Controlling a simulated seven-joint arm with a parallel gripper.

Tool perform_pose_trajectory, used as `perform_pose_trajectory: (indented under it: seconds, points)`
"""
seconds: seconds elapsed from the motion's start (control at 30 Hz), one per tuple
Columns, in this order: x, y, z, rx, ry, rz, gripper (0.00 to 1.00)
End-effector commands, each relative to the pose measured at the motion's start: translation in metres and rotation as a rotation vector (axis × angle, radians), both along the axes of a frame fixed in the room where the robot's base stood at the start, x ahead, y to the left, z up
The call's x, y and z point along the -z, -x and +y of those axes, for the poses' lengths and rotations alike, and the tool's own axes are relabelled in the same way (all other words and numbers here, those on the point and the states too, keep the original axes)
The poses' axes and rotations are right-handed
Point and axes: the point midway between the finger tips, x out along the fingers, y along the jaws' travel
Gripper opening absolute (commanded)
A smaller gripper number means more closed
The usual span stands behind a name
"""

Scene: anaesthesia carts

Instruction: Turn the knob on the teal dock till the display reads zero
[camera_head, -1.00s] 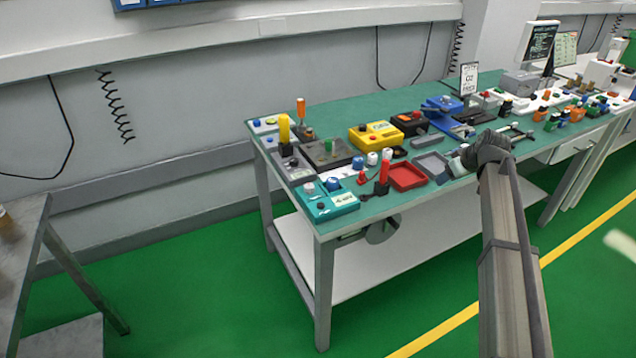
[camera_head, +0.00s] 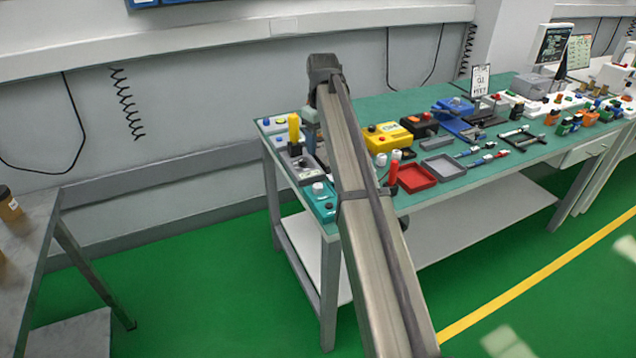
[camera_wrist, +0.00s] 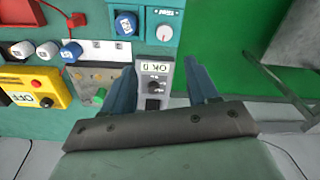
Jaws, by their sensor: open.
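The teal dock (camera_head: 322,207) sits at the table's front left corner, partly covered by my arm. Its pale knob (camera_head: 318,188) shows in the head view. In the wrist view the teal dock (camera_wrist: 148,42) is at the top, with a white pointer knob (camera_wrist: 164,33), a blue knob (camera_wrist: 125,24) and a white display (camera_wrist: 167,12) too small to read surely. My gripper (camera_wrist: 159,72) is open and empty, its fingers spread above a grey box (camera_wrist: 153,86) with its own display, beside the dock. My gripper is not clearly visible in the head view.
A yellow box (camera_head: 387,138), a red tray (camera_head: 411,178) and a grey tray (camera_head: 444,167) stand right of my arm. A red upright handle (camera_head: 393,174) is near the dock. A yellow-topped handle (camera_head: 294,130) rises at the left. Green floor lies beyond the table edge.

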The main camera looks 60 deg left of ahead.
Motion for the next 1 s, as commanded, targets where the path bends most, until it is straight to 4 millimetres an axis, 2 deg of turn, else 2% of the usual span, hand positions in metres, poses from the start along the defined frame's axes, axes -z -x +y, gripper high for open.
perform_pose_trajectory:
  seconds: [0.1,0.27,0.7,1.0]
  points:
    - [0.005,0.009,0.000,0.005,0.027,-0.005,0.59]
    - [0.018,0.009,-0.001,0.006,0.029,-0.006,0.59]
    - [0.093,0.009,-0.001,0.005,0.028,-0.004,0.59]
    - [0.131,0.009,-0.001,0.005,0.028,-0.004,0.59]
